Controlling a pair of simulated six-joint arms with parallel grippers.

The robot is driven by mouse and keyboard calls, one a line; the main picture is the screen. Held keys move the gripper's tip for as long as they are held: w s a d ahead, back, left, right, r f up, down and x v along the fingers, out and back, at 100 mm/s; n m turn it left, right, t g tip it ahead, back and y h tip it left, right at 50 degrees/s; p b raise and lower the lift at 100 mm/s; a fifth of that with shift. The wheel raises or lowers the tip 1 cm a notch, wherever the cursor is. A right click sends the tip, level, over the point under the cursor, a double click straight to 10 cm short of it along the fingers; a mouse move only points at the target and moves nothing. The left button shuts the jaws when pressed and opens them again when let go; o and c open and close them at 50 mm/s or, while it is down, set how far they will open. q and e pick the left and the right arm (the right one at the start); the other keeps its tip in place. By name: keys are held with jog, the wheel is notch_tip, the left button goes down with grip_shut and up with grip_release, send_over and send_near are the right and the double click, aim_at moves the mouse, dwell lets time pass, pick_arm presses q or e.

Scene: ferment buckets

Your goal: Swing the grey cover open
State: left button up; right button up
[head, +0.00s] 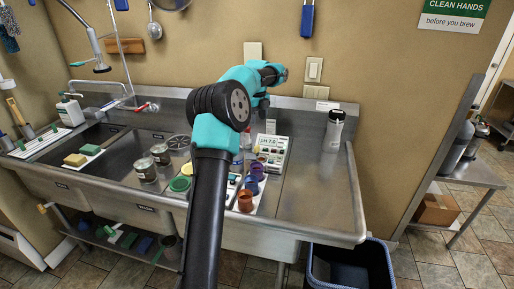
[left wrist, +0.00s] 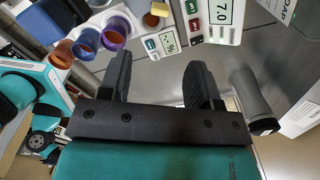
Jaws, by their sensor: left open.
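I cannot make out a grey cover for certain; my left arm hides part of the wall and counter behind it. A beige wall plate (head: 253,51) shows just above my arm, and a switch plate (head: 314,69) is to its right. My left gripper (head: 264,108) hangs above the back of the steel counter, near a pH meter (head: 272,152) reading 7.0. In the left wrist view its two black fingers (left wrist: 160,70) stand apart with nothing between them. The meter (left wrist: 212,20) lies beyond the fingertips there. My right gripper is not in view.
Orange (head: 245,200) and purple (head: 251,184) cups stand in front of the meter. A grey bottle with a dark top (head: 333,131) stands at the right. The counter's right part (head: 325,185) is clear. A dark blue bin (head: 350,265) is below.

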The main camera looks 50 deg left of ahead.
aim_at(257, 146)
pick_arm(q)
notch_tip(257, 146, down, 14)
jog(key=shift+f, duration=0.1)
dwell(0.5)
grip_shut()
dwell(0.4)
